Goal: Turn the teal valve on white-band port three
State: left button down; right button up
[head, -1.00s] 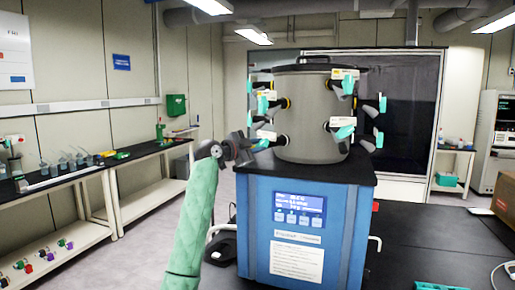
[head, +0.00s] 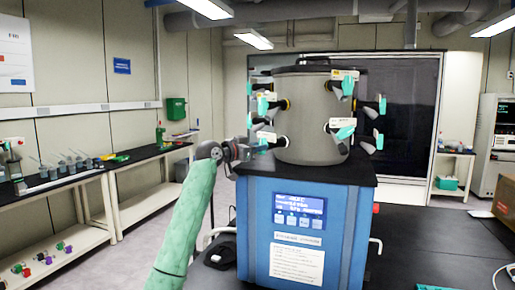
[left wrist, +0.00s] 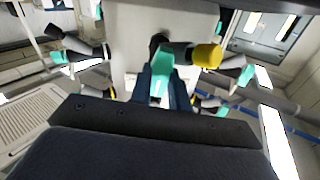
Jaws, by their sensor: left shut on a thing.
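The grey drum (head: 312,130) of the freeze dryer carries several black ports with teal valves. My left gripper (head: 248,150) is at the lower left port of the drum, against its teal valve (head: 262,146). In the left wrist view the left gripper (left wrist: 161,88) is shut on this teal valve (left wrist: 160,70), which sits between the two dark fingers. A black stem and a yellow cap (left wrist: 207,55) show just beyond. The band colour of the held port and its number are too small to tell. My right gripper is not in view.
The drum stands on the blue freeze dryer cabinet (head: 258,215) with a lit display (head: 299,208). Neighbouring teal valves (head: 263,105) (head: 344,132) stick out close by. A black bench (head: 420,235) lies to the right. Shelved benches (head: 60,185) line the left wall.

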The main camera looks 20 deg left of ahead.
pick_arm(q)
jog(key=shift+f+n, duration=0.1)
jog(key=shift+n, duration=0.5)
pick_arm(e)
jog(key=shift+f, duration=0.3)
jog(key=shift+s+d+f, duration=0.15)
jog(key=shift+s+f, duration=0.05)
pick_arm(q)
jog(key=c, duration=1.3)
grip_release()
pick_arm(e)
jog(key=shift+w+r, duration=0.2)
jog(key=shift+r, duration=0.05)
